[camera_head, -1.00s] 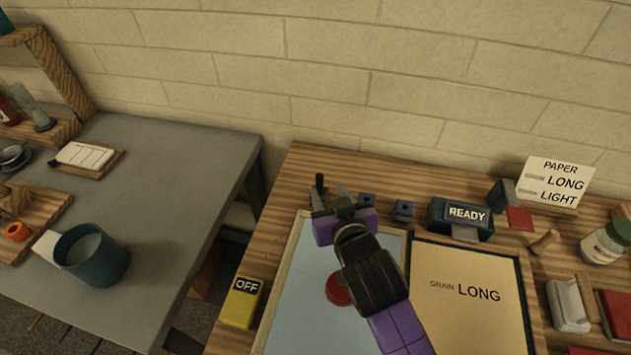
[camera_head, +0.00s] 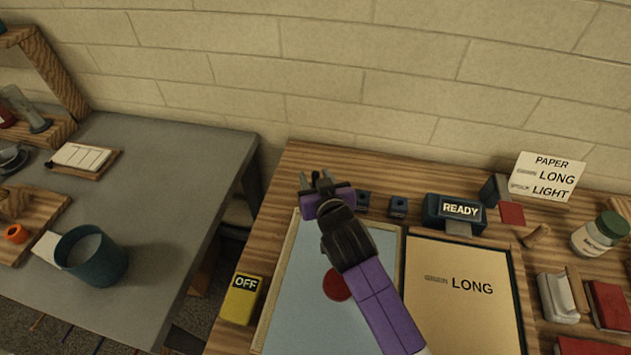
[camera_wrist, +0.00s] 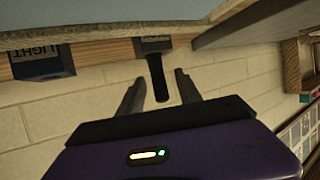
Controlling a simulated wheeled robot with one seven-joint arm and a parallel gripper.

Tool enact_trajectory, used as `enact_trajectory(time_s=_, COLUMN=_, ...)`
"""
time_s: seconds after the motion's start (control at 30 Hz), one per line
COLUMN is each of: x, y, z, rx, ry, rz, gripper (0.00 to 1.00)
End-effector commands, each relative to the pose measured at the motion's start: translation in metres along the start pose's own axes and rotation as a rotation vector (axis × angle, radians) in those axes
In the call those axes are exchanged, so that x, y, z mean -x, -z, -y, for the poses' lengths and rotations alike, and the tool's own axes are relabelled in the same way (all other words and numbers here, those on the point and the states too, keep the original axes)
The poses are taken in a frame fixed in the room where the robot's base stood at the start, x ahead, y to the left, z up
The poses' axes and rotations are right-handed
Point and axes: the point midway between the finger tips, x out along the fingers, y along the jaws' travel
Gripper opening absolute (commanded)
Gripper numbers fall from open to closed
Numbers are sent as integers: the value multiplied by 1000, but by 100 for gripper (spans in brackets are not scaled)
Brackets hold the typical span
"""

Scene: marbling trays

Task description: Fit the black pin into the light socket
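The black pin (camera_wrist: 157,78) points out of a dark holder (camera_wrist: 152,45) in the wrist view. In the head view the pin (camera_head: 315,181) stands upright at the back left of the blue tray. My gripper (camera_head: 314,178) is open with one finger on each side of the pin; in the wrist view both fingers (camera_wrist: 160,90) show gaps to it. The light socket (camera_wrist: 40,64) is a dark block labelled LIGHT beside the holder. Two small dark blocks, a nearer one (camera_head: 363,199) and a farther one (camera_head: 398,206), stand right of my gripper in the head view; their labels are unreadable there.
A READY box (camera_head: 455,213) stands right of the blocks. The blue tray (camera_head: 290,300) and a tan GRAIN LONG tray (camera_head: 465,325) lie in front. A yellow OFF box (camera_head: 241,299) is at left. The wall (camera_head: 330,110) rises close behind.

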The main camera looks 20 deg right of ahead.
Motion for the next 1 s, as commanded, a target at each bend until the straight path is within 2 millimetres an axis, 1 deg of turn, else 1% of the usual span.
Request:
enact_trajectory(time_s=0.03, x=0, y=0, z=0, rx=0, ry=0, rz=0, gripper=30)
enact_trajectory(time_s=0.1, x=0, y=0, z=0, rx=0, ry=0, rz=0, gripper=16)
enact_trajectory(time_s=0.17, x=0, y=0, z=0, rx=0, ry=0, rz=0, gripper=4)
enact_trajectory(time_s=0.2, x=0, y=0, z=0, rx=0, ry=0, rz=0, gripper=0)
enact_trajectory(time_s=0.53, x=0, y=1, z=0, rx=0, ry=0, rz=-1, gripper=0)
enact_trajectory(time_s=0.67, x=2, y=6, z=0, rx=-1, ry=0, rz=-2, gripper=0)
enact_trajectory(time_s=0.77, x=5, y=13, z=0, rx=-1, ry=-1, rz=-2, gripper=0)
enact_trajectory(time_s=0.87, x=10, y=26, z=0, rx=-1, ry=0, rz=-3, gripper=0)
enact_trajectory(time_s=1.0, x=20, y=51, z=0, rx=-1, ry=0, rz=-7, gripper=0)
